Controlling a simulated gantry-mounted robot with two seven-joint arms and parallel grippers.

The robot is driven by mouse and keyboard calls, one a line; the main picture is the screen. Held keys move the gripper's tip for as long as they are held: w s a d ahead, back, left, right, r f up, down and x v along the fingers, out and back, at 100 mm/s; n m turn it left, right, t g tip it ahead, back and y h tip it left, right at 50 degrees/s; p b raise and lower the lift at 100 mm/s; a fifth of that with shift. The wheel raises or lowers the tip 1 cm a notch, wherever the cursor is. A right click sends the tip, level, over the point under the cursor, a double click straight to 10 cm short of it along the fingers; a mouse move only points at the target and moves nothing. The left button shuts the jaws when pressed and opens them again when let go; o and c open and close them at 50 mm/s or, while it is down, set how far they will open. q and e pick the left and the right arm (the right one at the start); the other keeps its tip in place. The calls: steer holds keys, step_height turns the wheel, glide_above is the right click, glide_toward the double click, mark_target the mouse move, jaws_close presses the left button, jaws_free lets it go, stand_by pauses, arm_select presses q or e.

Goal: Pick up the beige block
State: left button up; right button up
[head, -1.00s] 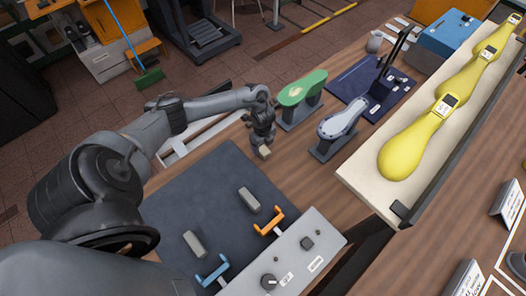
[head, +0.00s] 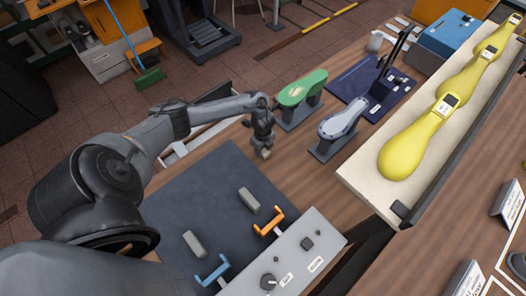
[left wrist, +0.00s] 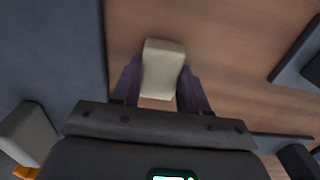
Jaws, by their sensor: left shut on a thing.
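The beige block (left wrist: 162,68) is between the two fingers of my left gripper (left wrist: 158,88) in the left wrist view, with a finger against each side. In the head view my left gripper (head: 264,150) points down over the wooden table, just beyond the dark mat's far right corner. Only a small part of the beige block (head: 267,154) shows there, below the fingers. My left gripper is shut on it. Whether the block touches the table is hard to tell. My right gripper is not in view.
Two grey blocks (head: 249,200) (head: 194,244) lie on the dark mat (head: 180,200). A green shoe last (head: 302,88) and a grey one (head: 341,121) stand close to the right of my gripper. A long tray (head: 372,190) with yellow lasts (head: 410,145) lies farther right.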

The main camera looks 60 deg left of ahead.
mark_target(264, 151)
arm_select(q)
steer(key=shift+r, duration=0.1)
steer(key=shift+r, duration=0.4)
steer(key=r, duration=0.3)
steer(key=shift+w+d+r, duration=0.1)
steer(key=shift+d+r, duration=0.2)
steer(key=shift+d, duration=0.05)
steer(key=d+r+p, duration=0.1)
steer(key=d+r, duration=0.2)
steer(key=d, duration=0.2)
steer(key=w+d+r+p, duration=0.1)
steer(key=d+r+p, duration=0.1)
steer(key=d, duration=0.4)
steer(key=shift+r, duration=0.7)
